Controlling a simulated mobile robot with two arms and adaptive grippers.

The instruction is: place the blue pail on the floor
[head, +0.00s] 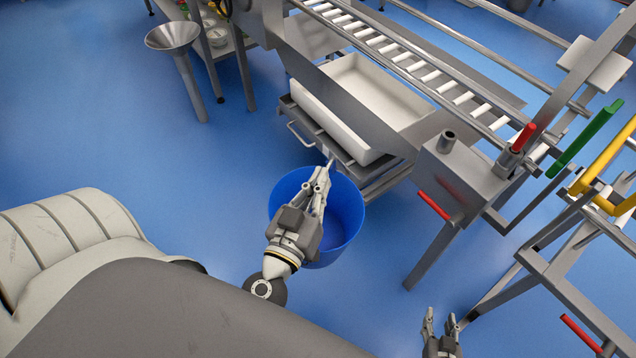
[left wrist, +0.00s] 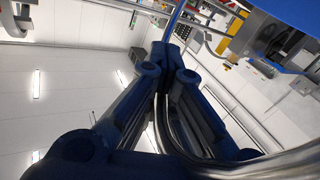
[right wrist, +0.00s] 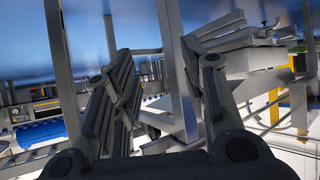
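The blue pail (head: 345,207) is below and around my left gripper in the head view, its open top facing up. My left gripper (head: 325,168) reaches over the pail. In the left wrist view, the fingers of my left gripper (left wrist: 163,65) are closed on a shiny curved metal bar (left wrist: 178,135), which looks like the pail's handle. The gripper and wrist hide part of the pail. I cannot tell whether its bottom touches the floor (head: 200,165). My right gripper (head: 440,322) is at the bottom right, apart from the pail, with its fingers spread and empty; it also shows in the right wrist view (right wrist: 160,75).
A metal cart with a white tub (head: 345,125) stands just behind the pail. A roller conveyor (head: 440,80) and a steel frame with red handles (head: 434,205) are to the right. A metal funnel stand (head: 173,38) is at the upper left. Blue floor is clear on the left.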

